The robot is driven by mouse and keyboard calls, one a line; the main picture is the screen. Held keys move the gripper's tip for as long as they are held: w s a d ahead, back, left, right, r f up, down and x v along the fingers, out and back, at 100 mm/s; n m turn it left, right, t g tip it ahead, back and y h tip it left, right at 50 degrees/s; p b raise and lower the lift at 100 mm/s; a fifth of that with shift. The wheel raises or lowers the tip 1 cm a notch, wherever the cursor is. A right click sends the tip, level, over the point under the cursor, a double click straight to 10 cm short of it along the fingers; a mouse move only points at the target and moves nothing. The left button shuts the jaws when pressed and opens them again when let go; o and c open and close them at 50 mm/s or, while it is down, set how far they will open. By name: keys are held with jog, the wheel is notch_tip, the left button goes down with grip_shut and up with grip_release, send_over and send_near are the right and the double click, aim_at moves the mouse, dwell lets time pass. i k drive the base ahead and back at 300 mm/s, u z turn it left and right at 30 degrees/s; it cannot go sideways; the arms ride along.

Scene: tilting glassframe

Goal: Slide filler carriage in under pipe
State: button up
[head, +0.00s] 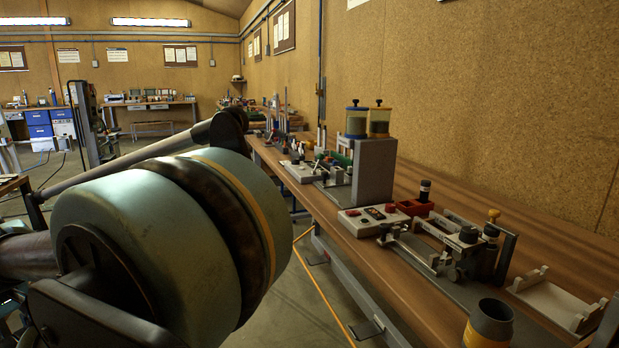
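A bench fixture with pale rails, a grey slide and dark knobs (440,248) stands on the wooden workbench at the right; it may hold the filler carriage, but I cannot tell which part that is. My gripper's fingers do not show. My large grey-green arm joint fills the left foreground.
A white control box (373,218) and a red tray (415,207) sit between block and fixture. A pale cradle (556,303) lies at right. A dark cylinder with a yellow band (489,325) is at the lower right; I cannot tell whether it is mine. Bare wood (460,200) runs along the wall.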

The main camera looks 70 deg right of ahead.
aim_at(339, 177)
jog(key=u, duration=0.1)
jog(key=i, duration=1.05)
jog(key=z, duration=3.65)
jog(key=i, duration=0.55)
jog(key=u, duration=0.05)
jog(key=k, duration=0.35)
